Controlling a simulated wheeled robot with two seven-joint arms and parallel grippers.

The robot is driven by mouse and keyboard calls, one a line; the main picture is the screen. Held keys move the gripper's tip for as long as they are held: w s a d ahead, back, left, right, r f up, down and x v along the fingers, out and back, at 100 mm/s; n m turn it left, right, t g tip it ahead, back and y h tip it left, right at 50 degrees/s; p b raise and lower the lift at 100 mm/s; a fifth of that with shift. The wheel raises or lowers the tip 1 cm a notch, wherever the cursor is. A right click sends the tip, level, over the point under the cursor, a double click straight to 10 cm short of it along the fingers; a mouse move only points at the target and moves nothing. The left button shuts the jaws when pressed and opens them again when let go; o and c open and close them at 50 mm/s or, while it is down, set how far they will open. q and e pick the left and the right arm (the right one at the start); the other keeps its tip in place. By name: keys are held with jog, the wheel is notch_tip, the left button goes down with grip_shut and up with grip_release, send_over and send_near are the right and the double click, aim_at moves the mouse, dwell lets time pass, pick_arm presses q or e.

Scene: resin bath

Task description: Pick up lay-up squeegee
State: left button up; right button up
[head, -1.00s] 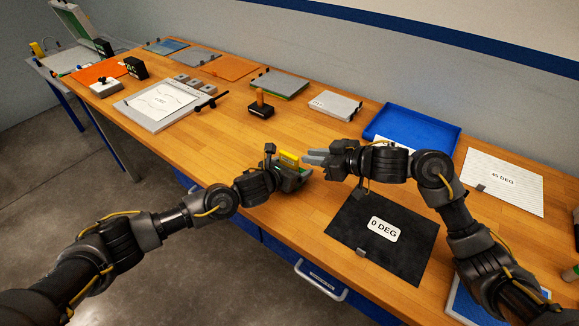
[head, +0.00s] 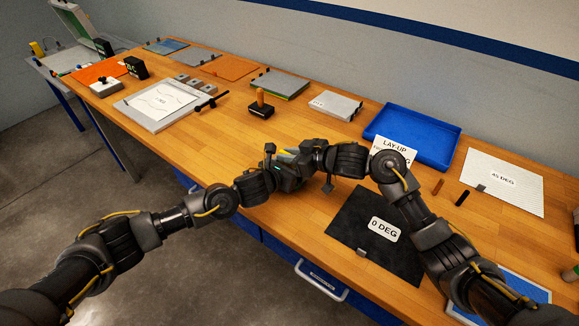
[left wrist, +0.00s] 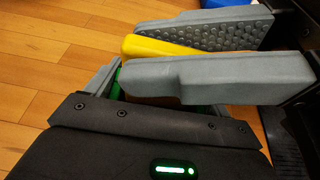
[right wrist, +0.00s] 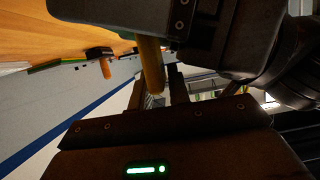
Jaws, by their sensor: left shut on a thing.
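The lay-up squeegee shows in the left wrist view as a yellow bar (left wrist: 160,46) with a green part at its near end. My left gripper (head: 284,172) is shut on it above the bench, mostly hidden in the head view. My right gripper (head: 292,156) has come up against the left one from the right. In the left wrist view its two grey fingers (left wrist: 200,55) lie on either side of the yellow bar with a gap, so it looks open. The yellow bar also shows between the fingers in the right wrist view (right wrist: 150,65).
A black "0 DEG" sheet (head: 350,225) lies below my right arm. A blue tray (head: 430,150) with a lay-up card stands behind it, beside a white "45 DEG" sheet (head: 515,185). A black block with an orange handle (head: 261,108) stands further back. Bare wood lies left of my grippers.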

grip_shut()
notch_tip(320, 180, up, 10)
dwell(0.6)
pick_arm(q)
jog(key=o, duration=0.9)
